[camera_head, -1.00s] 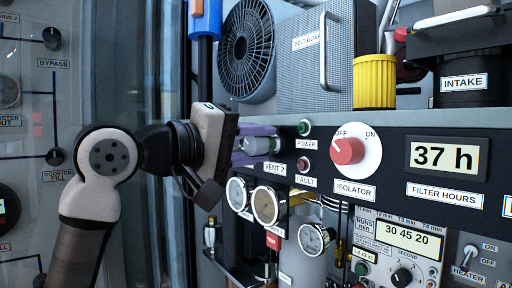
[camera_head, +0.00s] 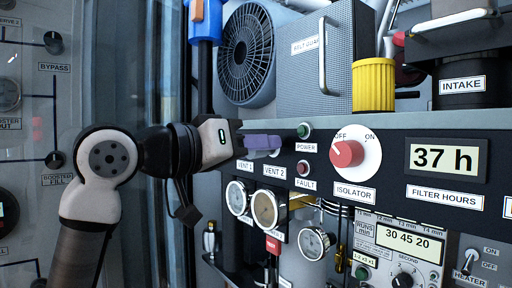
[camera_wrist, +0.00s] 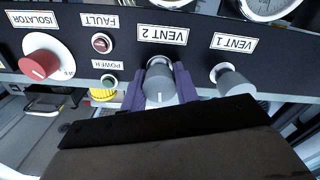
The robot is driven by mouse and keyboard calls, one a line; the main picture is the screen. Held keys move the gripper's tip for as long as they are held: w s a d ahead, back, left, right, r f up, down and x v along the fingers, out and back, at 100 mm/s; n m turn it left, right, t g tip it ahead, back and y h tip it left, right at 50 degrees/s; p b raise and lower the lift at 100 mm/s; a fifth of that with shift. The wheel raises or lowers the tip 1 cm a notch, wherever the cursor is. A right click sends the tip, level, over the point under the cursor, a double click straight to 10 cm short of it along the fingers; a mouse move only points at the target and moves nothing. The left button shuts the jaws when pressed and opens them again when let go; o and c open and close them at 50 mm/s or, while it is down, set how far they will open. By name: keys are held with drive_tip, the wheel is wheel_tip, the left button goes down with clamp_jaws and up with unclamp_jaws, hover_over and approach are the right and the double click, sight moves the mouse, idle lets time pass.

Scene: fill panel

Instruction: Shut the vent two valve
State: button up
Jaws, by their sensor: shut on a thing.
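The vent two valve is a grey round knob (camera_wrist: 159,86) on the black panel, beside its VENT 2 label (camera_wrist: 161,35). In the wrist view my gripper (camera_wrist: 160,84) has one purple finger on each side of this knob and is shut on it. A small pointer mark shows on the knob's face. In the head view my gripper (camera_head: 262,142) reaches the panel from the left, above the VENT 2 label (camera_head: 275,171), and its finger hides most of the knob.
The grey VENT 1 knob (camera_wrist: 236,83) stands close beside my gripper. The POWER (camera_head: 304,130) and FAULT (camera_head: 303,167) buttons and the red isolator knob (camera_head: 347,153) are to the right. Gauges (camera_head: 268,208) sit below. A ledge and fan (camera_head: 247,53) are above.

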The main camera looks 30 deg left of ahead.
drive_tip(key=shift+f+m, duration=0.1)
drive_tip(key=shift+m, duration=0.5)
drive_tip(key=o, duration=1)
drive_tip(key=shift+c, duration=0.2)
drive_tip(key=shift+s, duration=0.1)
drive_tip(key=b+v, duration=0.1)
drive_tip(key=v, duration=1.2)
drive_tip(key=shift+s+a+b, duration=0.15)
drive_tip(key=shift+s+b, duration=0.15)
drive_tip(key=shift+b, duration=0.05)
